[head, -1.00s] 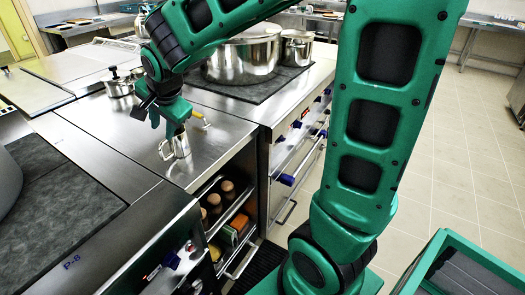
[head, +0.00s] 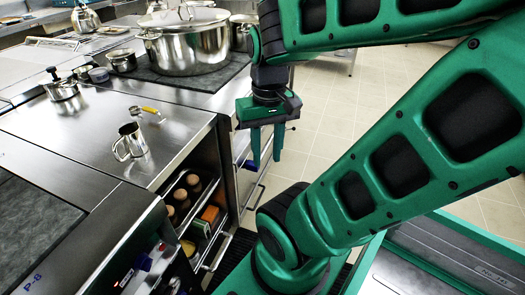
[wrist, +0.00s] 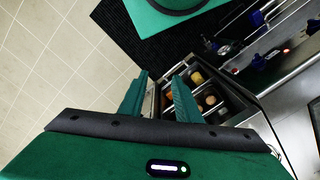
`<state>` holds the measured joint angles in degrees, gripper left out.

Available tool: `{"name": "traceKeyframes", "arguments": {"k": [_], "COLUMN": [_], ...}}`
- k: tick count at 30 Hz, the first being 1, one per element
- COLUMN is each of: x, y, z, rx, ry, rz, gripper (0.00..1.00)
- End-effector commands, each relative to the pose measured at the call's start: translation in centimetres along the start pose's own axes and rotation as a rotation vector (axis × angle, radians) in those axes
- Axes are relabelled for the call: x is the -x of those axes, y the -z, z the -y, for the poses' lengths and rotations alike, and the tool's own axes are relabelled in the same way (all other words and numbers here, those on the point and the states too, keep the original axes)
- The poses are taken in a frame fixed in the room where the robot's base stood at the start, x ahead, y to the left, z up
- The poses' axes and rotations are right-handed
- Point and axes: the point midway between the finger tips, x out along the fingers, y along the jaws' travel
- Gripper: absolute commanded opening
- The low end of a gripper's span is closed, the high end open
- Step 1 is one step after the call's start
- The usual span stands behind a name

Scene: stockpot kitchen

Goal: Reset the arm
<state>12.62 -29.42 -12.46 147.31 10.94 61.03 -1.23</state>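My gripper (head: 266,148) hangs in the air with its fingers pointing down, to the right of the steel counter and in front of the stove fronts in the head view. Its two green fingers stand apart with nothing between them. In the wrist view my gripper (wrist: 160,95) also shows a gap between its fingers, with the floor and an open shelf beyond. My arm is folded back across the right side of the head view. A small steel pitcher (head: 131,143) stands upright on the counter, apart from my gripper.
A large lidded stockpot (head: 188,45) stands on the stove behind. A yellow-handled tool (head: 152,111) lies on the counter (head: 85,130) near a small lidded pot (head: 60,88). An open shelf (head: 205,222) below holds jars and boxes. Tiled floor (head: 335,95) is clear at right.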

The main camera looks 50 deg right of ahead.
Motion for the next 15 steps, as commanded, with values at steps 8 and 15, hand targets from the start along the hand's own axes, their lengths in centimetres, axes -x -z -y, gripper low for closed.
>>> {"name": "traceKeyframes", "arguments": {"k": [8,15], "x": [0.0,-0.5], "y": [0.1,1.2], "z": [0.1,0.7], "rx": [0.001,0.001], "ry": [-0.001,-0.010], "rz": [-0.002,0.011], "gripper": [0.30,0.30]}}
